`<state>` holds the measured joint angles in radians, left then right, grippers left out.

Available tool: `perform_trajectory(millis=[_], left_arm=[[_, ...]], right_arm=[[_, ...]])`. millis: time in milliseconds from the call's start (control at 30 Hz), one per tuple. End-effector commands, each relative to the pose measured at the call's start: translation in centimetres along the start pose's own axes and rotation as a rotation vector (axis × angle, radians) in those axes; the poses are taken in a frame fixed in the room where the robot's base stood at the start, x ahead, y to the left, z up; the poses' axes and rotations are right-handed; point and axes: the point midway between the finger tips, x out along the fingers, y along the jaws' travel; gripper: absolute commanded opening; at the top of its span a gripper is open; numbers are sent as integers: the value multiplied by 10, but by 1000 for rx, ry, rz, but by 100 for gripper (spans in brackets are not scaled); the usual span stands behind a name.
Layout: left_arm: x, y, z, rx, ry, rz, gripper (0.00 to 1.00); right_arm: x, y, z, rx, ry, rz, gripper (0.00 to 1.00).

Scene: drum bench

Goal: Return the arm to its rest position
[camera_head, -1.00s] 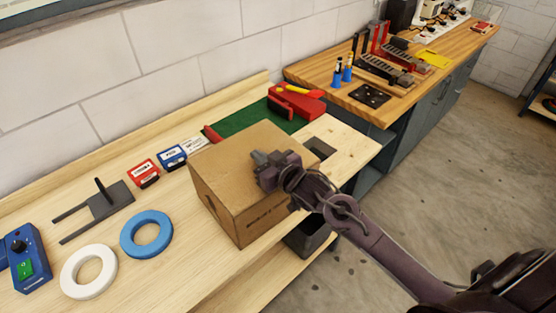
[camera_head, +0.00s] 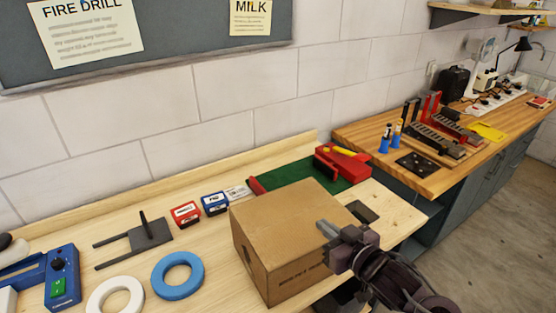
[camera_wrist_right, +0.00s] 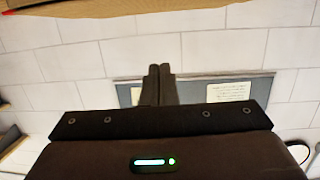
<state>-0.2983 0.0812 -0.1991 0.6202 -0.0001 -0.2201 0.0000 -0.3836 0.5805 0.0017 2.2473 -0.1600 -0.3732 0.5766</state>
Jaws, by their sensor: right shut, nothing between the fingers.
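My right gripper (camera_head: 328,230) is shut and empty. In the head view it is in front of the upper right part of a cardboard box (camera_head: 268,250) on the light wooden bench. In the right wrist view its two fingers (camera_wrist_right: 158,72) are together, with only the wall and notice board behind them. I cannot tell from the head view whether the gripper touches the box. My left gripper is not in view.
The bench (camera_head: 215,262) holds a blue ring (camera_head: 178,287), a white ring (camera_head: 98,303), small red and blue boxes, a dark pronged stand (camera_head: 135,243) and a green mat (camera_head: 270,178). A second bench (camera_head: 440,178) with tools stands at the right. A notice board (camera_head: 190,30) hangs behind.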

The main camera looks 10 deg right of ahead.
Motion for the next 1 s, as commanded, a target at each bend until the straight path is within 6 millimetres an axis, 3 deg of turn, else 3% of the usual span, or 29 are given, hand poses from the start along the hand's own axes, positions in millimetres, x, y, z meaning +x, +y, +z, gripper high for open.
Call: perform_trajectory(millis=[133, 267, 400, 500, 900, 1000], left_arm=[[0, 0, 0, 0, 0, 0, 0], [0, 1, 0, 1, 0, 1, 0], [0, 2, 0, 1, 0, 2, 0], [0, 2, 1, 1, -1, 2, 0], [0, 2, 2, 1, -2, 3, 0], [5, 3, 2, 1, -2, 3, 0]], right_arm=[[-3, -1, 12, 3, -54, 38, 0], [-18, -5, 46, 10, -234, 130, 0], [-48, -16, 88, 16, -491, 198, 0], [-70, -26, 108, 24, -641, 208, 0], [-146, -73, 150, 69, -1073, 113, 0], [-128, -69, 185, 63, -1078, 117, 0]])
